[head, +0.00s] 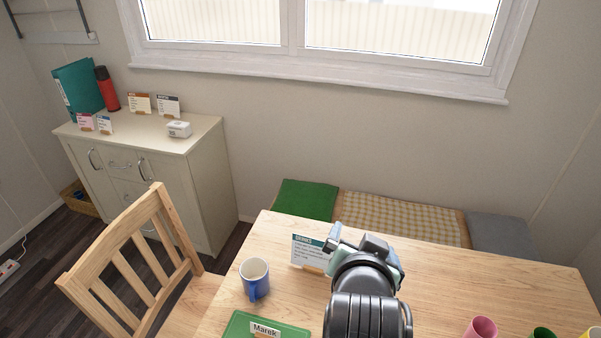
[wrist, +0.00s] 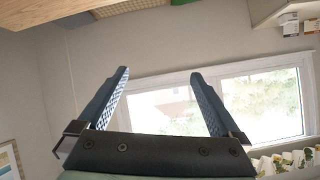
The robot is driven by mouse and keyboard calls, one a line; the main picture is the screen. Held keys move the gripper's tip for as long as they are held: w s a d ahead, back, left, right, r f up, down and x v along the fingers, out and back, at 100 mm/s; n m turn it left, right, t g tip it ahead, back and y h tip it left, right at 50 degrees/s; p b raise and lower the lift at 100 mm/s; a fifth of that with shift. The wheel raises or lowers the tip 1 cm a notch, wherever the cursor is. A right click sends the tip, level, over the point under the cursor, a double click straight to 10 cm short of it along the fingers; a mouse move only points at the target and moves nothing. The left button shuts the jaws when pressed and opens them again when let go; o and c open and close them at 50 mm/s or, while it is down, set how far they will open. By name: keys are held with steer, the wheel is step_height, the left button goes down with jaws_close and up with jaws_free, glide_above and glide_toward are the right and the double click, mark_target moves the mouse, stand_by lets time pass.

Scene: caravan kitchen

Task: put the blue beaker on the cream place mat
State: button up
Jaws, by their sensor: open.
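My gripper (head: 357,241) is above the wooden table, near the back edge. In the wrist view my gripper (wrist: 159,73) has its two fingers wide apart with nothing between them, facing the wall and window. A blue mug (head: 254,285) with a handle and a pale inside stands upright on the table, left of my gripper and apart from it. I cannot make out a blue beaker without a handle. No cream place mat is in view; my arm hides part of the table.
A green place mat (head: 243,325) with a "Marek" card lies at the front left. A drinks sign (head: 307,252) stands beside my gripper. Pink (head: 482,328), green (head: 543,333) and yellow (head: 594,333) cups stand at the lower right. A wooden chair (head: 135,270) is at the left. The table's right middle is clear.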

steer(key=a+r+n+t+y, duration=0.1)
steer(key=a+r+n+t, duration=0.3)
steer(key=r, duration=0.9)
steer(key=a+r+t, duration=0.3)
steer(key=r+t, duration=0.2)
steer(key=r, duration=0.9)
steer(key=s+a+r+n+t+y, duration=0.1)
steer(key=s+a+r+n+t, duration=0.1)
steer(key=s+r+t, duration=0.5)
steer(key=s+a+r, duration=0.1)
steer(key=s+r, duration=0.3)
steer(key=r, duration=0.4)
steer(key=shift+s+y, duration=0.4)
